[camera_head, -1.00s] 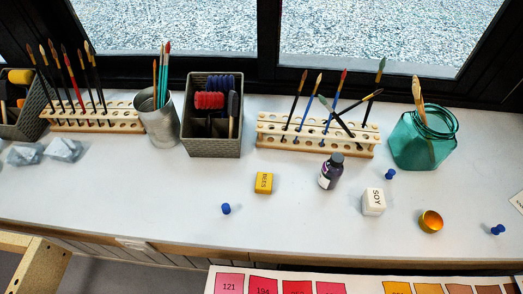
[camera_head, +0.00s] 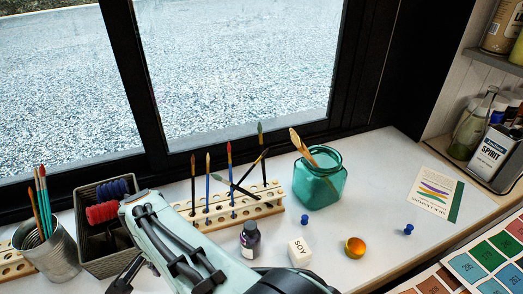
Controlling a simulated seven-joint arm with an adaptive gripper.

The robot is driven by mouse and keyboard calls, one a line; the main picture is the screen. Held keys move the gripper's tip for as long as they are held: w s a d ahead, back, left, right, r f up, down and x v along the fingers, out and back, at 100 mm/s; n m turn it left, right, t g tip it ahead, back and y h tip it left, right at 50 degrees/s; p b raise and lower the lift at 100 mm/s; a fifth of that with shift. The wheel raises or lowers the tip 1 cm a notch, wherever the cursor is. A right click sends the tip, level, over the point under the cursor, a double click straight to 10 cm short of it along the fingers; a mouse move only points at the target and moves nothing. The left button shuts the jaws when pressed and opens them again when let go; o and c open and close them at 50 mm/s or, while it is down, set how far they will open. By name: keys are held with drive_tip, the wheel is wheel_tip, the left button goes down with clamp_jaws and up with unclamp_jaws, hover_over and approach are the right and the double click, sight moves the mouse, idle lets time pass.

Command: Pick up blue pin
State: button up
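Two blue pins show on the white sill. One blue pin (camera_head: 305,220) is just below the teal glass jar, behind the white SOY block. A third pin from the earlier frame is not visible now; my arm covers part of the lower left. My pale arm (camera_head: 175,240) fills the lower left and middle. A dark part at its left lower edge may belong to my gripper, but its fingertips cannot be made out. No pin is seen in a grip.
The teal jar (camera_head: 319,186) holds brushes. A dark bottle (camera_head: 250,240), the SOY block (camera_head: 299,252) and an orange-topped round pot (camera_head: 355,247) stand near the pins. A wooden brush rack (camera_head: 270,197) is behind. A card (camera_head: 436,197) lies right. Sill between jar and card is clear.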

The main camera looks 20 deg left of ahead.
drive_tip(key=s+f, duration=0.1)
drive_tip(key=s, duration=0.1)
drive_tip(key=s+a+f+n, duration=0.1)
drive_tip(key=s, duration=0.1)
drive_tip(key=s+a+f+n, duration=0.1)
drive_tip(key=s+f, duration=0.1)
drive_tip(key=s, duration=0.1)
drive_tip(key=shift+s+h, duration=0.1)
drive_tip(key=shift+h, duration=0.3)
wheel_tip(320, 180, down, 5)
drive_tip(key=shift+d+r, duration=0.1)
drive_tip(key=shift+f, duration=0.7)
drive_tip(key=shift+c, duration=0.4)
drive_tip(key=c, duration=0.8)
